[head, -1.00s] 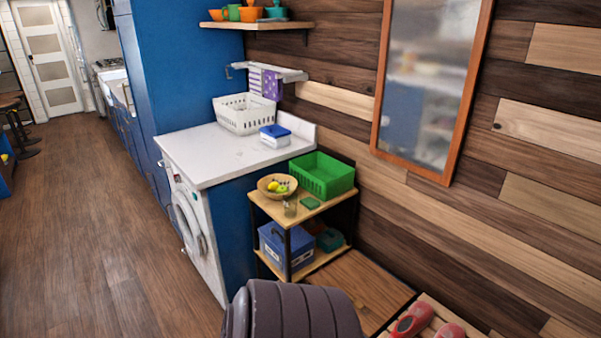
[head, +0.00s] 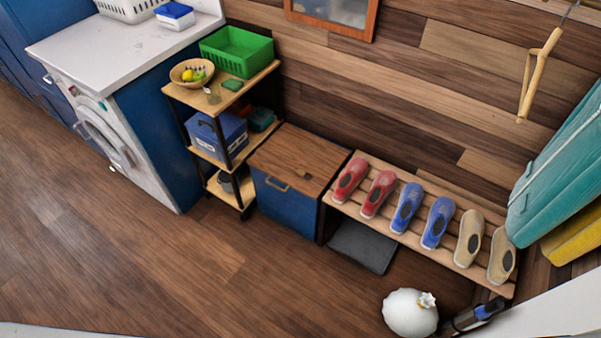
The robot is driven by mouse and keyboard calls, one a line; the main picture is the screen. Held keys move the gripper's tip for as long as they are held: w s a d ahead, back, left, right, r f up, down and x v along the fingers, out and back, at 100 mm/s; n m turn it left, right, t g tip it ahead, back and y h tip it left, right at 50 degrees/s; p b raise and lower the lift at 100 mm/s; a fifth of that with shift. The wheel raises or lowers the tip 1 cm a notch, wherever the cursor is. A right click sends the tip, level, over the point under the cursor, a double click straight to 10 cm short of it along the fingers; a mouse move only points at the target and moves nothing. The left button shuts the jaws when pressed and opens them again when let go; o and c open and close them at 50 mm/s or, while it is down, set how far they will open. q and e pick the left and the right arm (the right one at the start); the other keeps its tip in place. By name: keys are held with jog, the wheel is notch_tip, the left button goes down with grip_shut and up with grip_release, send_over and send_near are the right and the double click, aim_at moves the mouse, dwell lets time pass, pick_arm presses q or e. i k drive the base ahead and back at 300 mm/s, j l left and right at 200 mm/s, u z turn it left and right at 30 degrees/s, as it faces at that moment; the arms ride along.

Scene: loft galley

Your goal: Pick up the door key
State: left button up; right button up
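I cannot make out a door key for certain. A small mark or thin object (head: 304,173) shows on the wooden top of the low blue cabinet (head: 284,203), too small to tell what it is. Neither of my grippers is in view.
A shelf cart (head: 254,84) left of the cabinet holds a bowl (head: 191,72), a green basket (head: 237,51) and a blue box (head: 217,138). A slatted rack (head: 388,236) with several shoes stands right. A white sack (head: 410,312) lies on the floor. The left floor is clear.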

aim_at(299, 173)
jog(key=i+j+z, duration=0.35)
jog(key=i+j, duration=0.65)
jog(key=j+z, duration=0.1)
jog(key=z, duration=1.05)
